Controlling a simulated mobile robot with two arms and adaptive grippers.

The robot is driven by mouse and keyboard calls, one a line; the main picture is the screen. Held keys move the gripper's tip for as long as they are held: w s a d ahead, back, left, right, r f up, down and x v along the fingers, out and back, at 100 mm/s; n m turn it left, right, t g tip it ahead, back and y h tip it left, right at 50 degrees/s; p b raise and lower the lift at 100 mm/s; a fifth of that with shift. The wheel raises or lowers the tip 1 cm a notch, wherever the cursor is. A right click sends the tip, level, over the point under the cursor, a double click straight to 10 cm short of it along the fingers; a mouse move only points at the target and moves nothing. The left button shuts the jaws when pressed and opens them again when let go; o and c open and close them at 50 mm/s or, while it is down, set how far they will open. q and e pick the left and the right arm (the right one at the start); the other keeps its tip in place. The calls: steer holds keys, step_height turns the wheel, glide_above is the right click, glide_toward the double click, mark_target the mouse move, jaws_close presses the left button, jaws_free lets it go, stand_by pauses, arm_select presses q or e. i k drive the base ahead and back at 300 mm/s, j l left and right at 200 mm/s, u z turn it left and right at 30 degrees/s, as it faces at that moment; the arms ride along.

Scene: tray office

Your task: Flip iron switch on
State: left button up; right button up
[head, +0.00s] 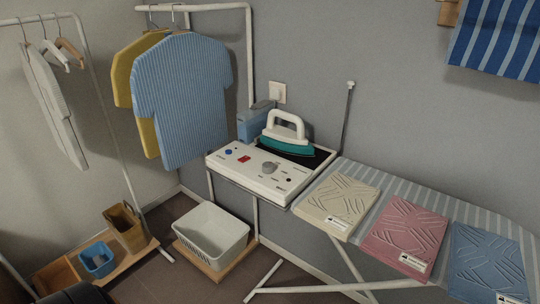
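A white iron station (231,172) stands left of the ironing board, in the middle of the view. A small red switch (244,158) sits on its sloped front panel. I cannot tell which way the switch is set. A blue button (228,152) is to the left of the switch and a grey round knob (268,168) to its right. The iron (288,147), with a teal body and a white handle, rests on the dark pad at the back right of the station. Neither of my grippers is in view.
The ironing board (367,172) holds folded beige (336,200), pink (403,235) and blue (487,265) cloths. A white basket (211,234) stands below the station. A clothes rack with shirts (190,100) stands to the left. A wall socket (278,92) is behind the station.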

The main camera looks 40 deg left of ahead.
mark_target(244, 159)
steer(key=u, duration=1.4)
